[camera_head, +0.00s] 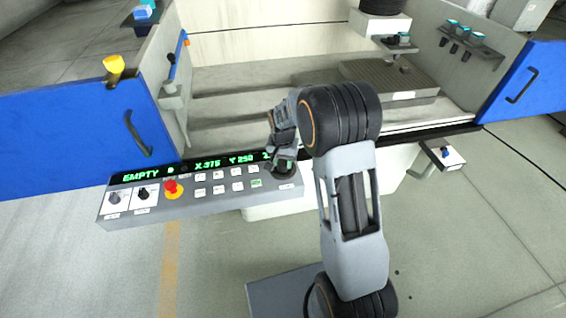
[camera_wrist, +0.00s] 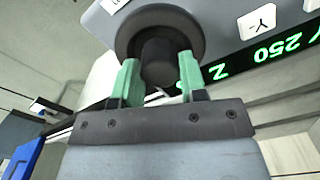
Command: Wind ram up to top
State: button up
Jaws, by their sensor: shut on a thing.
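The grey control panel (camera_head: 225,203) runs along the front of the machine. Its green display (camera_head: 205,164) reads EMPTY, X 375, Y 250, then a partly covered Z; the Z value is hidden. A black round wheel (camera_wrist: 193,22) with a dark central hub (camera_wrist: 160,52) sits on the panel in the wrist view. My gripper (camera_wrist: 160,78) has its green fingertips on either side of the hub and is shut on it. In the head view my gripper (camera_head: 283,163) is at the panel's right end and hides most of the wheel. I cannot clearly make out the ram.
A red emergency stop (camera_head: 171,187), two black knobs (camera_head: 144,194) and several push buttons are on the panel. Blue doors (camera_head: 75,150) stand open at both sides. A small box (camera_head: 446,153) is at the right.

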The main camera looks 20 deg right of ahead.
jog(key=n, duration=0.4)
jog(key=shift+n+b, duration=0.3)
jog(key=shift+b, duration=0.1)
jog(key=n, duration=0.3)
jog(key=shift+n+b, duration=0.3)
jog(key=shift+n, duration=0.1)
jog(key=n, duration=0.8)
jog(key=shift+b, duration=0.4)
jog(key=n, duration=0.4)
jog(key=shift+n, duration=0.3)
jog(key=n, duration=0.3)
jog(key=shift+n+b, duration=0.3)
jog(key=n, duration=0.3)
jog(key=shift+n, duration=2)
